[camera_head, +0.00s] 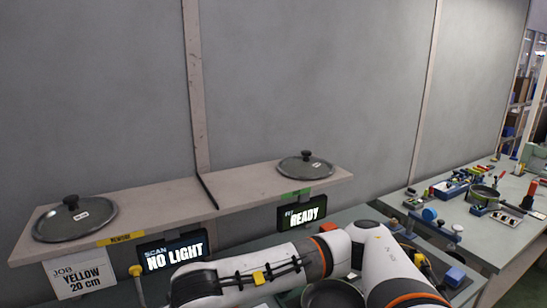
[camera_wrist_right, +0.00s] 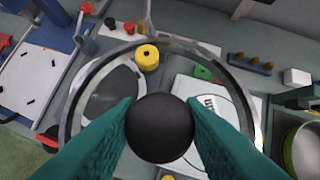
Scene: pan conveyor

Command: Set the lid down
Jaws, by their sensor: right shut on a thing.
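In the right wrist view my right gripper (camera_wrist_right: 160,128) has its teal fingers shut on the round black knob (camera_wrist_right: 160,128) of a clear lid with a metal rim (camera_wrist_right: 72,100). The lid spreads out beneath the fingers, and the worktop shows through it. I cannot tell how high the lid is above the worktop. In the head view two other lids with black knobs rest on the shelf (camera_head: 150,199), one at the left end (camera_head: 75,219) and one at the right end (camera_head: 305,167). My left gripper is not in view.
A "READY" display (camera_head: 302,213) and a "NO LIGHT" display (camera_head: 174,252) hang under the shelf, beside a "YELLOW 20 cm" card (camera_head: 80,275). A bench (camera_head: 490,245) with several parts stands at right. A green-sided pan (camera_wrist_right: 302,148) is at the wrist view's right edge.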

